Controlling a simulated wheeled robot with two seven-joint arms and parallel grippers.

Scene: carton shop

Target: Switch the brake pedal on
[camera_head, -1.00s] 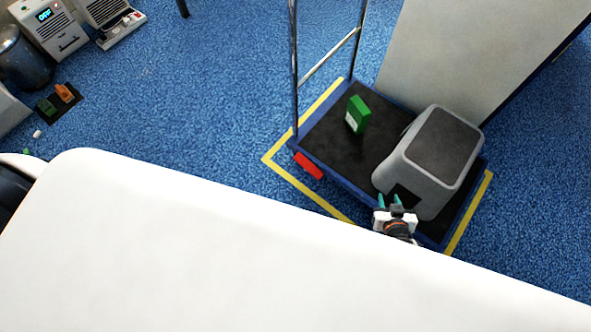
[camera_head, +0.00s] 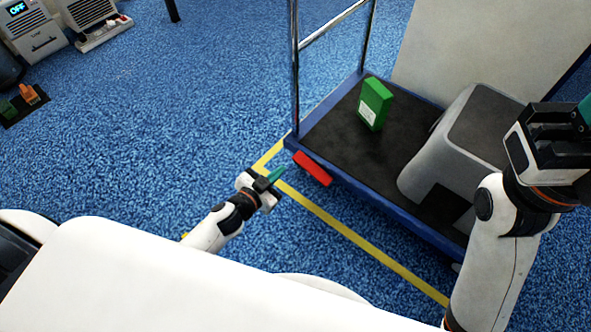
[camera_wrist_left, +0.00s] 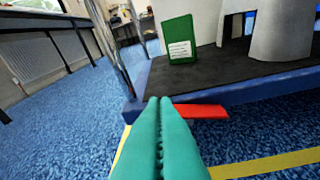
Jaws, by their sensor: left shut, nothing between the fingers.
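The red brake pedal (camera_head: 313,168) sticks out from the near edge of the blue-framed cart (camera_head: 375,205), close to its left corner. It also shows in the left wrist view (camera_wrist_left: 202,111), just beyond the fingertips and slightly right. My left gripper (camera_head: 277,174) is shut and empty, its teal fingers pointing at the pedal from the left, with a small gap seen from the head. The fingers (camera_wrist_left: 160,105) overlap the pedal's left end in the wrist view, so contact cannot be told there. My right gripper (camera_head: 580,118) is at the right edge, its fingertips mostly cut off.
A green box (camera_head: 375,104) and a grey step stool (camera_head: 455,145) stand on the cart's dark deck. A chrome handle (camera_head: 294,65) rises at its left end. Yellow floor tape (camera_head: 345,230) borders the cart.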

